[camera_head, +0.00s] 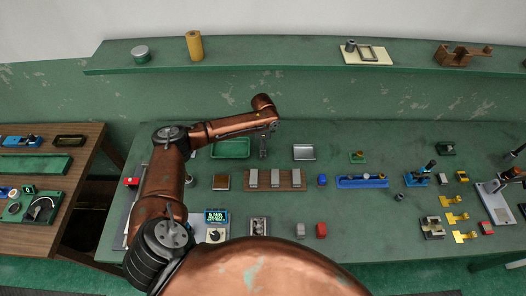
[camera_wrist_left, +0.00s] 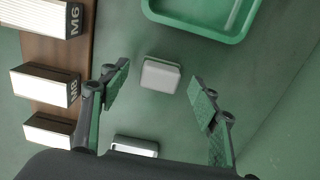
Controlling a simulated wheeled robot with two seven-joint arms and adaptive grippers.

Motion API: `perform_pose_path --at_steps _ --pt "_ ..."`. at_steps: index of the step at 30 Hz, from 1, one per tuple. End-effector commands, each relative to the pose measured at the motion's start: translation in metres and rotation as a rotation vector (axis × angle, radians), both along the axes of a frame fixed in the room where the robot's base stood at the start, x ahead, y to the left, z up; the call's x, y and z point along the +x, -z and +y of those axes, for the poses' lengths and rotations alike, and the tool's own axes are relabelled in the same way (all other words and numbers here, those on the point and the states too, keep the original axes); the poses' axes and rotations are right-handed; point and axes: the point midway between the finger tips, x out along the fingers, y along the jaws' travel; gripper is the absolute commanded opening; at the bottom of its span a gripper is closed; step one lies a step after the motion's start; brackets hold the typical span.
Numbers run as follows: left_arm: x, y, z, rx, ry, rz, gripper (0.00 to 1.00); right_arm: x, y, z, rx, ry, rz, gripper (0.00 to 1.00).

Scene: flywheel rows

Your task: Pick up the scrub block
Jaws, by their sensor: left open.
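A small pale grey block with rounded edges, which looks like the scrub block (camera_wrist_left: 161,75), lies flat on the green bench top in the left wrist view. My left gripper (camera_wrist_left: 160,97) is open and empty, its green-padded fingers apart on either side of the block's line. The block sits slightly ahead of the fingertips, and no contact shows. In the head view my left gripper (camera_head: 263,150) points down between the green tray (camera_head: 231,149) and the silver tray (camera_head: 304,153), and it mostly hides the block there. My right gripper is out of view.
A wooden board (camera_head: 299,184) with metal blocks lies on the near side; its M6 block (camera_wrist_left: 40,15) and M8 block (camera_wrist_left: 42,85) show close by. A shelf (camera_head: 250,58) runs behind.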

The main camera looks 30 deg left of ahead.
Motion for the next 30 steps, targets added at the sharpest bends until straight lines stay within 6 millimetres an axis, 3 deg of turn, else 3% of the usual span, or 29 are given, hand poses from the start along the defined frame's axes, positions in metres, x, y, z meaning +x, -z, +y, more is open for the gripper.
perform_pose_path --at_steps 3,11,30 --pt "-0.0002 0.0105 0.0 0.0 0.0 0.001 0.56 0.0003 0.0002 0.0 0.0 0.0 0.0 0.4" --pt "0.0 0.0123 0.0001 0.0 0.0 0.0 0.56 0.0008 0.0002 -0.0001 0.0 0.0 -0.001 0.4" --pt "0.0001 0.0119 0.0003 -0.001 -0.001 -0.001 0.15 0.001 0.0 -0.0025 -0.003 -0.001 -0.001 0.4"
